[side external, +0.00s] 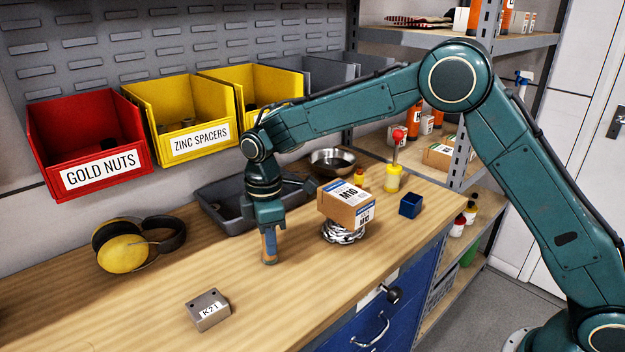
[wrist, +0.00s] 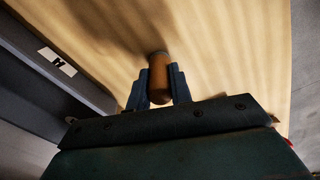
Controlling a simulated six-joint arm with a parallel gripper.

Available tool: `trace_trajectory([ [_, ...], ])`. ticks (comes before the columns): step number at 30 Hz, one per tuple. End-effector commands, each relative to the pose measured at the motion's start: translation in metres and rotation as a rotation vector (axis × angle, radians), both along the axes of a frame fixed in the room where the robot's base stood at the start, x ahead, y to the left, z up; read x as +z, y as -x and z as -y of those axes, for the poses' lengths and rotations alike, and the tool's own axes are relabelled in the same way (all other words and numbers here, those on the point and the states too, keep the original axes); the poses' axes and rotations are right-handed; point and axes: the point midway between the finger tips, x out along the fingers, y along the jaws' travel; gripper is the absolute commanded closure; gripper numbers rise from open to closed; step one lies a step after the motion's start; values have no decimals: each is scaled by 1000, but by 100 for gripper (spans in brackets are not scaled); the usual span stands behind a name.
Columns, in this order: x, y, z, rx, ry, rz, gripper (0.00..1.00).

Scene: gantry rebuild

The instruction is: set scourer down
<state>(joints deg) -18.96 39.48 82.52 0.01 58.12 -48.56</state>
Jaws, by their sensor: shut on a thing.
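My gripper (side external: 268,232) points down over the wooden bench, and its blue fingers (wrist: 157,88) are shut on a brown cylinder (side external: 269,257). In the wrist view the brown cylinder (wrist: 158,72) stands out beyond the fingertips, with a finger on each side. I cannot tell whether it is the scourer. Its lower end is at or just above the bench top (side external: 245,305); I cannot tell if it touches. A shiny silver metal coil or heap (side external: 342,233) lies to the right, under a cardboard box marked M10 (side external: 345,202).
A grey tray (side external: 222,212) lies behind my gripper. Yellow ear defenders (side external: 125,250) are at left and a grey K21 block (side external: 208,310) in front.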

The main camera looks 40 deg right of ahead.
Motion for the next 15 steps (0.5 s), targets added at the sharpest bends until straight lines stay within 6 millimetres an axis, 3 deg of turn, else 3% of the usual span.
trace_trajectory([
  [12, -3, 0, 0, 0, -1, 1, 100],
  [13, -3, 0, 0, 0, -1, 1, 75],
  [15, -3, 0, 0, 0, -1, 1, 61],
])
